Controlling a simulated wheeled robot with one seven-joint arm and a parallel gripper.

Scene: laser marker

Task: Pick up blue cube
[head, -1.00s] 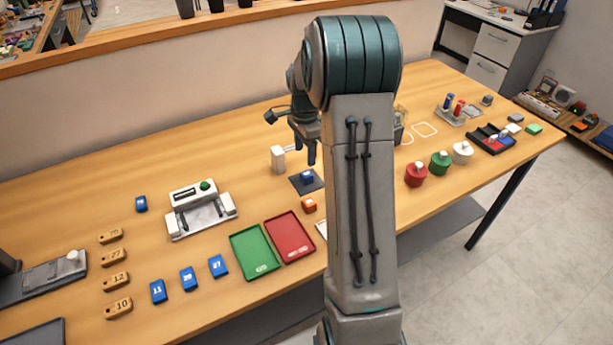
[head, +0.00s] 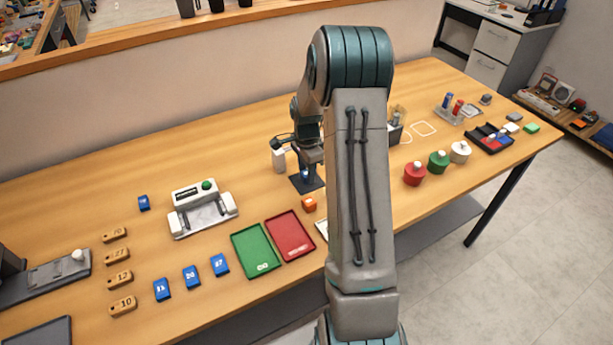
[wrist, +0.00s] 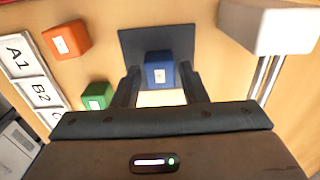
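The blue cube (head: 305,174) sits on a dark square pad (head: 296,185) in the middle of the table; my gripper and arm partly cover it in the head view. In the wrist view the blue cube (wrist: 159,72) lies on the dark pad (wrist: 130,45), between the tips of my gripper (wrist: 160,78). The fingers are open, one on each side of the cube, with a small gap showing at each side. In the head view my gripper (head: 309,172) is low over the pad.
An orange cube (wrist: 67,40) and a green cube (wrist: 97,96) lie near the pad. A white block-shaped fixture (wrist: 265,28) stands close on the other side. Green (head: 256,252) and red (head: 290,236) trays lie in front. A labelled strip (wrist: 35,75) lies beyond the orange cube.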

